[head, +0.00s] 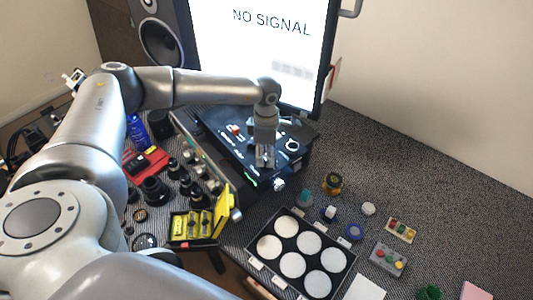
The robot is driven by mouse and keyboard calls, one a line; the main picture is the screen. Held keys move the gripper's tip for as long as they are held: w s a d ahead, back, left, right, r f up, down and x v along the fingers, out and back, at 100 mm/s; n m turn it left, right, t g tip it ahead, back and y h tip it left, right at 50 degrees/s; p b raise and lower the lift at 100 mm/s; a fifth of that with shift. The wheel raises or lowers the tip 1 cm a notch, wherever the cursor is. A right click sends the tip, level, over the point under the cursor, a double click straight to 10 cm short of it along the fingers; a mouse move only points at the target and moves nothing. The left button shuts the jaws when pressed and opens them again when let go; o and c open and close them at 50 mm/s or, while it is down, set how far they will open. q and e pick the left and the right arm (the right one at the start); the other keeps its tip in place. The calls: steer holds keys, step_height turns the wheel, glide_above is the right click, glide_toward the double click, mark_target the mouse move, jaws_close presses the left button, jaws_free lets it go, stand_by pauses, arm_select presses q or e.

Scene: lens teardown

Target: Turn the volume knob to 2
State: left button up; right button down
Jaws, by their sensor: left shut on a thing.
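A black box (228,144) with controls on its top panel sits below the monitor. It has a red button (235,128), a round white-ringed dial (292,146) and a lit green mark (250,183). My left gripper (265,162) reaches down onto this panel from above, with its fingers shut at the panel's surface. The volume knob appears to be between the fingers; they hide it, so its pointer and setting cannot be read. My right gripper is not in view.
A monitor (262,50) reading "NO SIGNAL" and a speaker (162,40) stand behind. Lens parts and an open yellow case (222,212) lie left of the front edge. A black tray of white discs (340,262) lies in front, with small coloured items to its right. The table's right back is clear.

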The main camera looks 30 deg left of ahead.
arm_select(q)
steer(key=m+b, duration=0.3)
steer(key=shift+w+f, duration=0.1)
steer(key=shift+f, duration=0.1)
steer(key=m+b, duration=0.2)
steer(key=shift+m, duration=0.4)
steer(key=m+b, duration=0.3)
steer(key=m, duration=0.1)
steer(key=shift+w+r+b, duration=0.1)
steer(key=shift+b, duration=0.25)
steer(key=shift+r+m+b, duration=0.1)
steer(key=shift+m+b, duration=0.45)
steer(key=shift+m, duration=0.25)
steer(key=shift+r, duration=0.1)
steer(key=o, duration=1)
steer(key=shift+o, duration=0.2)
